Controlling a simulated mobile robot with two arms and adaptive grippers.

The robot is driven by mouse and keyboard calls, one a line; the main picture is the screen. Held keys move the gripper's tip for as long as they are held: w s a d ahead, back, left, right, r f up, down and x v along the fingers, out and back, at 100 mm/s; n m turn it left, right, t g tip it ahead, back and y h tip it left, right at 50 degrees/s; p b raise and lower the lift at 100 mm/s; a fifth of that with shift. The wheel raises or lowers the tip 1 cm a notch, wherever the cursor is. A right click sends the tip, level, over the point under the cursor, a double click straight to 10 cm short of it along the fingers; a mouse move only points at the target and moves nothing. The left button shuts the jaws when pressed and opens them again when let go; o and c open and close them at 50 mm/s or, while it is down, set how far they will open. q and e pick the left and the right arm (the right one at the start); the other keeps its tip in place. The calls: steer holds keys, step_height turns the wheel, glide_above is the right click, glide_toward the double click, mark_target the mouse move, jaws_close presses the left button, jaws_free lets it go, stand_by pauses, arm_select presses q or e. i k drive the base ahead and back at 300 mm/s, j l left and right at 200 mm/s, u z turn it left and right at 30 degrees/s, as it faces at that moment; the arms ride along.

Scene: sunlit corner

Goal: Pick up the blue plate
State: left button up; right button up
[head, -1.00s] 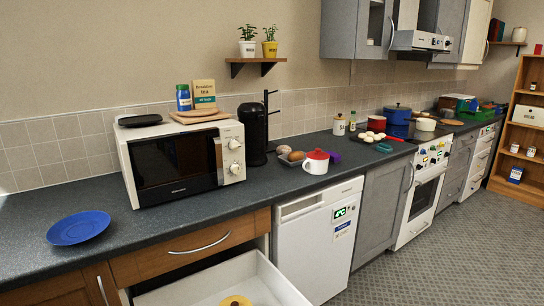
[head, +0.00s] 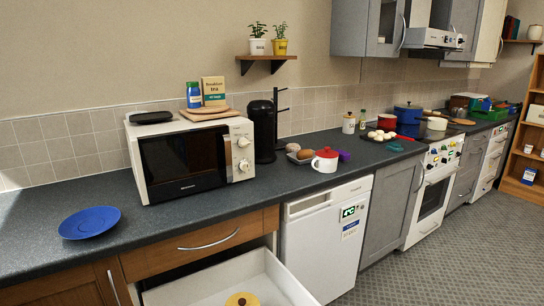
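The blue plate (head: 89,222) lies flat on the dark countertop at the left, in front of and to the left of the microwave. Its upper face is bare and nothing covers it. Neither of my grippers shows in the head view.
The microwave (head: 190,160) stands right of the plate with clear counter between. Below, a white drawer (head: 208,287) is pulled open with a yellow round thing (head: 242,299) in it. Counter around the plate is free.

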mark_target(92, 222)
steer(key=j+u, duration=0.1)
steer(key=u, duration=0.25)
steer(key=j+u, duration=0.1)
steer(key=u, duration=0.3)
steer(key=j+u, duration=0.1)
steer(key=u, duration=0.25)
